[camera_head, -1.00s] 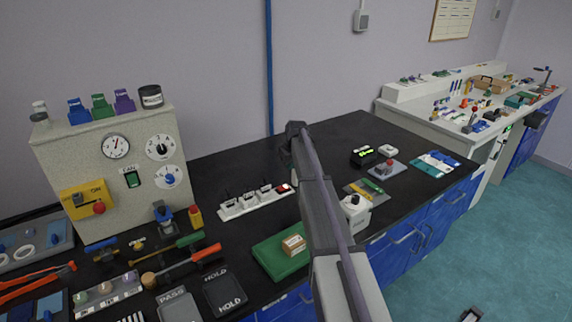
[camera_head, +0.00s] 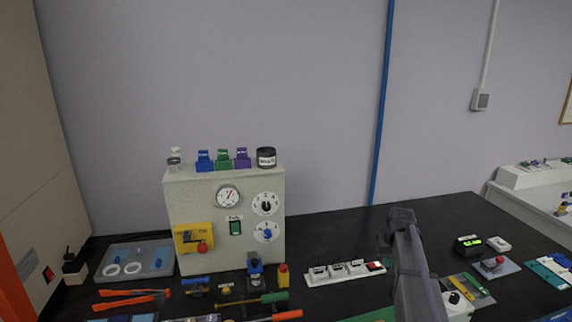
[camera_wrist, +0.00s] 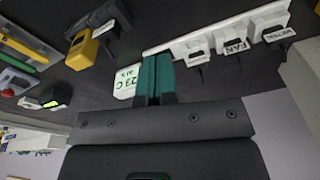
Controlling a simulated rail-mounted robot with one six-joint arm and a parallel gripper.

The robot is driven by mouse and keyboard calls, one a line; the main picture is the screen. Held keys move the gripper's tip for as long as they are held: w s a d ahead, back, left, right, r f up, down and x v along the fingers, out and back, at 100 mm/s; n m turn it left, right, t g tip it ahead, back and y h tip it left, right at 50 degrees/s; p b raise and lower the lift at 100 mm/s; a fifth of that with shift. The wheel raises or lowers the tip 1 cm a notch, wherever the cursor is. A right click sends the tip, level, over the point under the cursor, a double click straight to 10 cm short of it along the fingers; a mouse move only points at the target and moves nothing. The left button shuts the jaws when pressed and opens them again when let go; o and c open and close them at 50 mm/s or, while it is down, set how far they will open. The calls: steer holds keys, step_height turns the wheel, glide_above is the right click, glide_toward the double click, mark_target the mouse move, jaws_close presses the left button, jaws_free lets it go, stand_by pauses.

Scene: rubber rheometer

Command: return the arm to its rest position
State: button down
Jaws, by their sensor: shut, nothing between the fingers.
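My gripper (camera_wrist: 155,78) shows in the wrist view as two green fingers pressed together, with nothing between them. It is in the air over the black bench, close to the end of the white switch strip (camera_wrist: 228,36). In the head view my arm reaches up from the bottom right, to the right of the same switch strip (camera_head: 345,272). The gripper itself cannot be made out there.
The grey rheometer cabinet (camera_head: 180,225) with dials stands left of the strip. The bench behind the strip is clear.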

steer(key=s+a, duration=1)
steer(key=s, duration=0.3)
steer(key=s+a+n+g, duration=0.1)
steer(key=s+a, duration=0.9)
steer(key=s, duration=0.3)
steer(key=shift+s+a+g, duration=0.2)
steer(key=shift+s+g, duration=0.1)
steer(key=shift+s, duration=0.1)
steer(key=c, duration=1.9)
jaws_free()
